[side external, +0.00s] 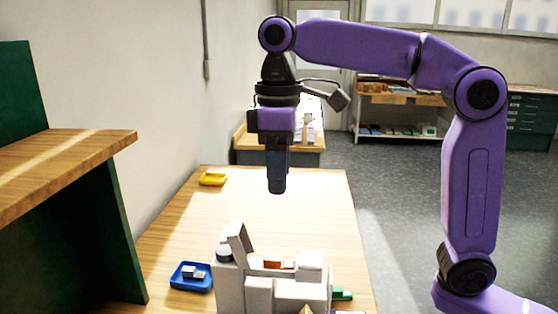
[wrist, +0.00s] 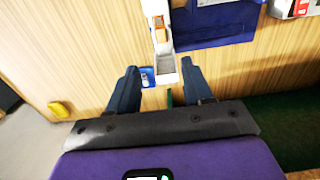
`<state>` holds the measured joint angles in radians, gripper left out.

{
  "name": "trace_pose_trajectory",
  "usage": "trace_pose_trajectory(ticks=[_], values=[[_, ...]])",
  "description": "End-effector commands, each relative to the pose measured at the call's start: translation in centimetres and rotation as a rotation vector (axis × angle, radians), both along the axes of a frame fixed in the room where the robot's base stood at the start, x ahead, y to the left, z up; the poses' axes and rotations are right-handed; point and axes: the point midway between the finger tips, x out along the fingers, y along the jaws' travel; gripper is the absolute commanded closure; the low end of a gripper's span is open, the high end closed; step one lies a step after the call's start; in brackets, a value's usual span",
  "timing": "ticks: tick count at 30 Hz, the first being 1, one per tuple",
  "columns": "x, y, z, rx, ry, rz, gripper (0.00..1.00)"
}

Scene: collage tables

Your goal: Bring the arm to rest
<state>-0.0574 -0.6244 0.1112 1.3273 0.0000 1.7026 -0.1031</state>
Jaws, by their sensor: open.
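My gripper (side external: 277,187) hangs pointing down above the wooden table (side external: 315,205), well clear of its top and of the grey block structure (side external: 258,290) in front. In the wrist view my gripper (wrist: 160,76) shows its two dark fingers spread apart, with nothing held between them. Part of the pale block structure (wrist: 165,68) and a small blue tray (wrist: 148,71) show far below, in the gap between the fingers. In the side view the fingers overlap, so their gap is hidden there.
The blue tray (side external: 178,280) with small pale pieces stands left of the blocks. A yellow tray (side external: 213,179) sits at the table's far left. A wooden shelf (side external: 60,150) with green panels stands at the left. The air around my gripper is free.

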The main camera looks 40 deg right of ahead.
Motion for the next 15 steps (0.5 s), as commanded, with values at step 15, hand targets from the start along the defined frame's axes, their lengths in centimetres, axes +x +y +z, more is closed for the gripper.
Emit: trace_pose_trajectory(ticks=[15], values=[[-0.04,0.00,1.25,0.000,0.000,0.000,0.50]])
